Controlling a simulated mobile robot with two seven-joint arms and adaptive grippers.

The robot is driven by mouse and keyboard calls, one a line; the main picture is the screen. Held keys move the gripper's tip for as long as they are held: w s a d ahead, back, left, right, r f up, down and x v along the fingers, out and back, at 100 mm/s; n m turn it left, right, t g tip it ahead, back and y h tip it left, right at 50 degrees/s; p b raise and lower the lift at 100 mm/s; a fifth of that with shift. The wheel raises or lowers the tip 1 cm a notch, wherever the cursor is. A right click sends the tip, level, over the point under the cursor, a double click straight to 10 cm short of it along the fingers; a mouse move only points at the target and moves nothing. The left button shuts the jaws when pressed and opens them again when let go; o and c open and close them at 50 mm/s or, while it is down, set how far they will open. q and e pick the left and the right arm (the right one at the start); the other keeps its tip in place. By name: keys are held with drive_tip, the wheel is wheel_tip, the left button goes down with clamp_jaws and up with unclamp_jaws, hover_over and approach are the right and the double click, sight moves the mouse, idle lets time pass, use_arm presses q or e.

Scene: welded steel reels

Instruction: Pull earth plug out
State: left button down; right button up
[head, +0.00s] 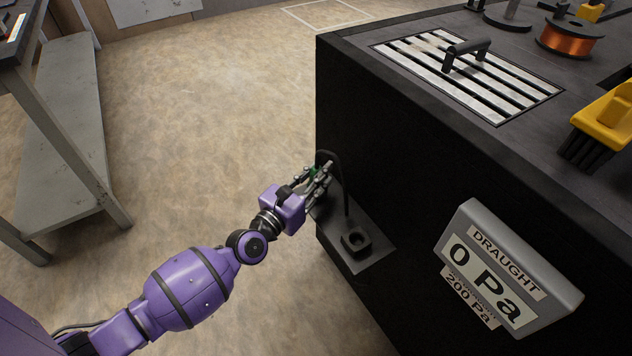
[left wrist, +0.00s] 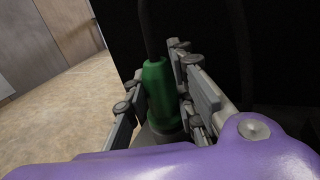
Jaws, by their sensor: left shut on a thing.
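The earth plug is green, with a dark cable at its top. In the left wrist view the plug (left wrist: 158,97) stands between the two fingers of my left gripper (left wrist: 158,105), which is shut on it. In the head view only a bit of the green plug (head: 313,171) shows behind the fingers of my left gripper (head: 318,182), at the near left side of the black bench. The plug's lower end is hidden, so I cannot tell whether it sits in a socket. My right gripper is not in view.
A dark bracket (head: 372,250) with a square socket-like block (head: 355,241) juts from the black bench (head: 400,150) beside my gripper. A draught display (head: 505,275) reading 0 Pa is on the bench's side. A grey rack (head: 62,150) stands left. The floor between is clear.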

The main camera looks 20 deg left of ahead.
use_arm(q)
drive_tip(key=shift+r, duration=0.2)
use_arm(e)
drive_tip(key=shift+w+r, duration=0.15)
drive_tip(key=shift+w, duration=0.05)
use_arm(q)
drive_tip(key=shift+r, duration=0.25)
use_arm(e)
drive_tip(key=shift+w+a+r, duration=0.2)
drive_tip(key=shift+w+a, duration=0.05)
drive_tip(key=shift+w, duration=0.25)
